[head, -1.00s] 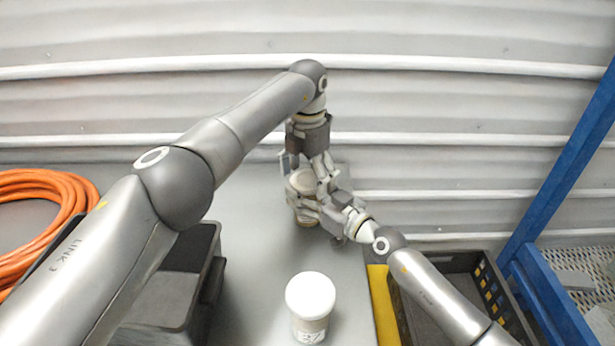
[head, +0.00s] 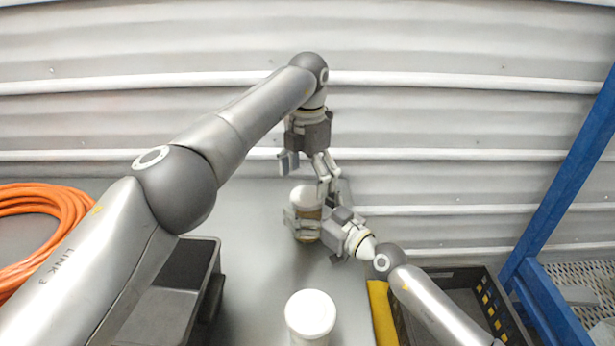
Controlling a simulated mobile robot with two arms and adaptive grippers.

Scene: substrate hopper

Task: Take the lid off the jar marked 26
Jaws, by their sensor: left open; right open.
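A jar (head: 308,232) with a pale lid (head: 304,194) and brownish contents stands upright at the back of the grey bench; no number on it can be read. My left gripper (head: 306,174) is open, pointing down just above the lid, its fingers apart. My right gripper (head: 314,220) is open at the jar's right side, with one finger across the jar's front; I cannot tell if it touches, and its other finger is partly hidden. A second jar with a white lid (head: 310,314) stands nearer the front, its label out of view.
A dark grey bin (head: 214,268) stands at the left, beside a coil of orange hose (head: 40,205). A black crate (head: 440,272) and a yellow strip (head: 381,312) are at the right, near a blue frame (head: 565,180). Bare bench (head: 255,260) lies between bin and jars.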

